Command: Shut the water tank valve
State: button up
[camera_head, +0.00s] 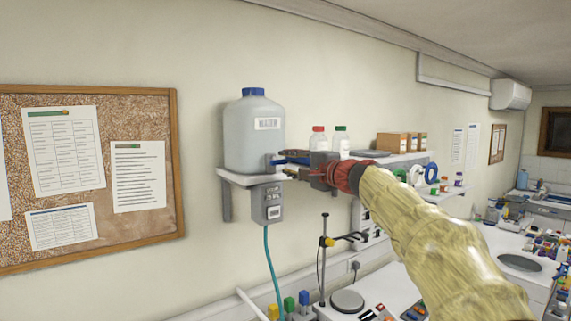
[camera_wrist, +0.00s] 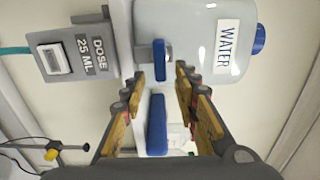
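The grey water tank (camera_head: 254,135), with a blue cap and a "WATER" label, stands on a wall shelf. It also shows in the wrist view (camera_wrist: 190,50). In the wrist view, a blue valve handle (camera_wrist: 159,60) sits on a grey stub at the tank's lower side. My gripper (camera_wrist: 160,73) is open, its two fingers on either side of the handle's near end. I cannot tell whether they touch it. A second blue bar (camera_wrist: 157,125) lies between the fingers closer to the camera; its nature is unclear. In the head view, my gripper (camera_head: 284,165) reaches the tank's right side.
A grey dose box (camera_head: 268,203) marked "DOSE 25 ML" hangs below the shelf (camera_head: 240,179), with a teal hose (camera_head: 271,262) running down. Bottles (camera_head: 319,139) and brown boxes (camera_head: 392,142) stand just right of my gripper. A stand (camera_head: 324,262) rises below.

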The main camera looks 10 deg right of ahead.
jog(key=v, duration=0.9)
jog(key=shift+s, duration=0.15)
jog(key=s+a+f+n+g+h, duration=0.1)
jog(key=s+f+n+g, duration=0.4)
jog(key=f, duration=0.8)
jog(key=s+a+f+n+g+h, duration=0.1)
jog(key=s+a+f+g+h, duration=0.1)
jog(key=s+f, duration=0.8)
jog(key=s+a+f+n+g+h+b, duration=0.1)
jog(key=s+f+n+g+h+b, duration=0.1)
jog(key=s+f, duration=0.9)
jog(key=s+a+f+n+g+h+b, duration=0.1)
jog(key=s+f+n, duration=0.4)
jog(key=s+f, duration=0.5)
jog(key=s+g+h, duration=0.1)
jog(key=s, duration=0.4)
jog(key=shift+s+f+n+b, duration=0.3)
jog(key=shift+s+f+b, duration=0.05)
jog(key=shift+f+b, duration=0.05)
